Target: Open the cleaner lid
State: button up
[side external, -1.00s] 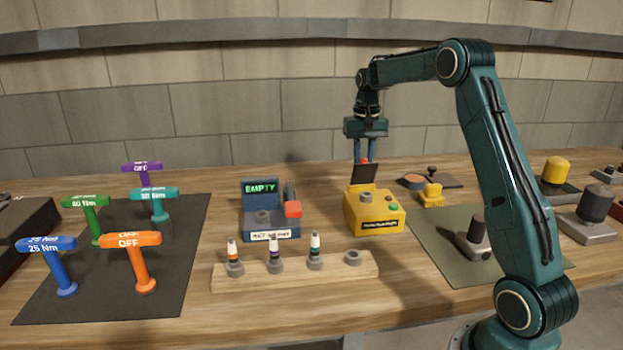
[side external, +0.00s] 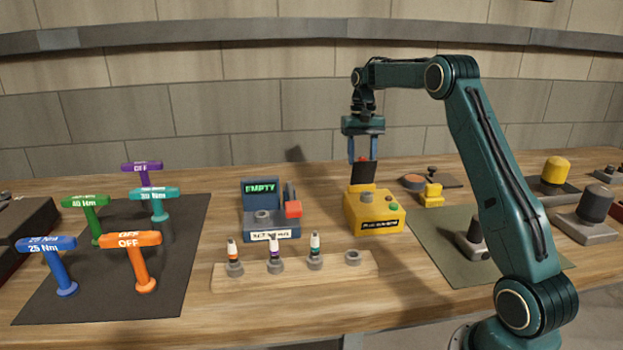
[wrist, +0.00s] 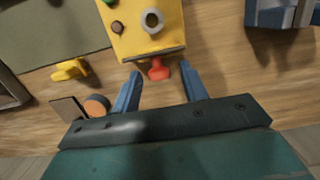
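The yellow cleaner box (side external: 373,216) stands right of centre on the bench. Its dark lid (side external: 364,173) stands up, nearly upright, at the box's back edge. In the wrist view the lid shows almost edge-on as a dark strip (wrist: 153,55), and the box top with its round grey port (wrist: 152,20) is uncovered. The lid's red knob (wrist: 158,70) points away from the box. My gripper (side external: 363,160) is just behind and above the lid. Its blue fingers (wrist: 160,92) are apart on either side of the knob, with visible gaps, holding nothing.
A blue station reading EMPTY (side external: 262,187) stands left of the cleaner. A wooden rack (side external: 325,271) with several small bottles lies in front. A small yellow part (side external: 432,194) and an orange-topped disc (side external: 413,181) sit to the right. Several T-handled tools stand far left.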

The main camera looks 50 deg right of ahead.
aim_at(364, 160)
jog(key=shift+s+a+t+h, duration=0.2)
jog(key=shift+a+t+h, duration=0.1)
jog(key=shift+t, duration=0.1)
dwell(0.3)
jog(key=shift+s+a, duration=0.1)
jog(key=shift+s, duration=0.15)
jog(key=shift+r+h, duration=0.2)
jog(key=shift+h, duration=0.1)
notch_tip(364, 160, up, 14)
jog(key=f, duration=0.1)
jog(key=s+a+r+n+t, duration=0.1)
jog(key=s+a+n, duration=0.1)
jog(key=s+a, duration=0.4)
jog(key=s+a+r+n+t, duration=0.1)
jog(key=s+a, duration=0.5)
jog(key=a, duration=0.9)
jog(key=shift+s+n+t+h, duration=0.4)
jog(key=shift+n+t, duration=0.2)
jog(key=shift+n, duration=0.4)
jog(key=shift+r, duration=0.1)
